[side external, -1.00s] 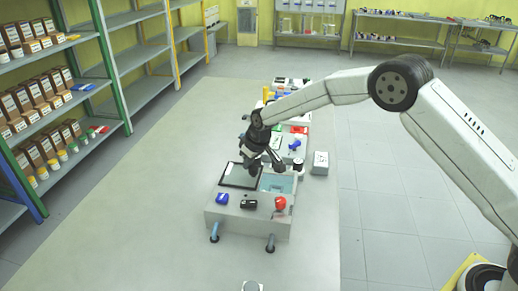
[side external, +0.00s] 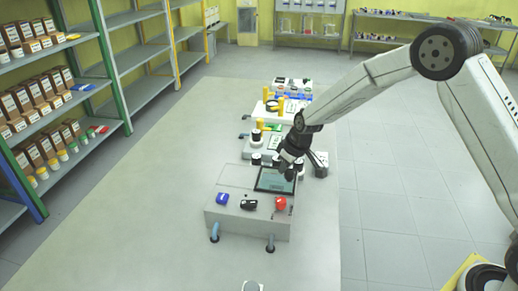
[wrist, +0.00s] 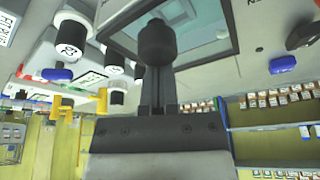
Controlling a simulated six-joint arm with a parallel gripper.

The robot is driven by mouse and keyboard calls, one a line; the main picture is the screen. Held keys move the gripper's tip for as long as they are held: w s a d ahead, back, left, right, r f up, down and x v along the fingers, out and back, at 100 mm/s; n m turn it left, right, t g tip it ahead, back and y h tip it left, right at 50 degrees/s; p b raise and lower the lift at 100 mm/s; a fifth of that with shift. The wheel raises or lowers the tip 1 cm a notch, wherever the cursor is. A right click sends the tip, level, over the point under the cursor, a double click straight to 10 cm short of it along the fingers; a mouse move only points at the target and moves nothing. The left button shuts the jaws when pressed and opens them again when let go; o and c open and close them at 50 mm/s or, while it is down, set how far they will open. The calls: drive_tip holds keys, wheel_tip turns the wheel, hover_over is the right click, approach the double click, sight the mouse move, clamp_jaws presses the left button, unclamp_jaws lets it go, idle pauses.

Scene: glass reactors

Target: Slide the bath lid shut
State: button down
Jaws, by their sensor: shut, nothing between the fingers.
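The bath lid (side external: 270,186) is a dark-framed, see-through panel on top of the grey bath unit (side external: 228,215). It lies flat at the right part of the unit's top, over the place of the bath opening. I cannot tell whether a narrow gap remains at its edge. My gripper (side external: 288,175) is shut and empty, low over the lid's far right part; whether it touches is unclear. In the wrist view the lid's dark frame and glass (wrist: 208,36) are just behind my shut fingers (wrist: 156,45), which hide part of the frame.
A blue knob (side external: 222,198), a black knob (side external: 249,204) and a red knob (side external: 281,203) sit on the unit's front. Black-and-white cylinders (side external: 256,159) and other equipment stand behind it. The table (side external: 150,200) is clear to the left.

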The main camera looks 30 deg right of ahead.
sight(268, 170)
drive_tip(key=shift+s+d+f, duration=0.1)
drive_tip(key=shift+s+f, duration=0.05)
drive_tip(key=shift+s, duration=0.05)
drive_tip(key=shift+w, duration=0.1)
drive_tip(key=shift+w+a+r, duration=0.1)
drive_tip(key=shift+w+a, duration=0.15)
drive_tip(key=shift+w, duration=0.45)
drive_tip(key=shift+w+a+r, duration=0.1)
drive_tip(key=shift+w+a, duration=0.1)
drive_tip(key=shift+w, duration=0.45)
drive_tip(key=shift+w+a+r, duration=0.1)
drive_tip(key=shift+w+a, duration=0.15)
drive_tip(key=shift+w, duration=0.45)
drive_tip(key=v, duration=1)
drive_tip(key=shift+s, duration=0.1)
drive_tip(key=s+d+f+m, duration=0.1)
drive_tip(key=s, duration=1.2)
drive_tip(key=s+d+f+m+g+h, duration=0.1)
drive_tip(key=s+d+f+m, duration=0.1)
drive_tip(key=s, duration=1.1)
drive_tip(key=shift+s+d+f+m, duration=0.2)
drive_tip(key=shift+s+f+m, duration=0.1)
drive_tip(key=shift+s, duration=0.1)
